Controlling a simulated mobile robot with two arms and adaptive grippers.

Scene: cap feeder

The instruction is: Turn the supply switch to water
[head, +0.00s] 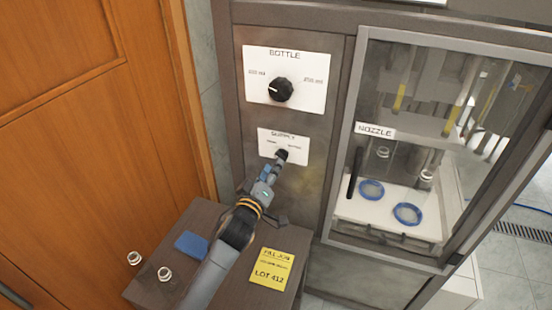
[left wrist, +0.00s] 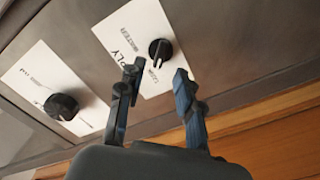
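The supply switch (head: 282,155) is a small black knob on the white SUPPLY plate (head: 263,143), below the bottle dial. In the left wrist view the knob (left wrist: 160,52) shows beyond the fingertips, with a thin light pointer mark whose exact setting I cannot tell. A small label that seems to read WATER sits on the plate's upper part in that view. My left gripper (head: 278,168) reaches up to the switch from below. In the left wrist view the left gripper (left wrist: 158,72) has its fingers spread, with nothing between them. Contact with the knob does not show. My right gripper is out of view.
The BOTTLE dial (head: 281,89) sits above on its own white plate. A glass-fronted nozzle cabinet (head: 372,130) stands right, a wooden door (head: 90,150) left.

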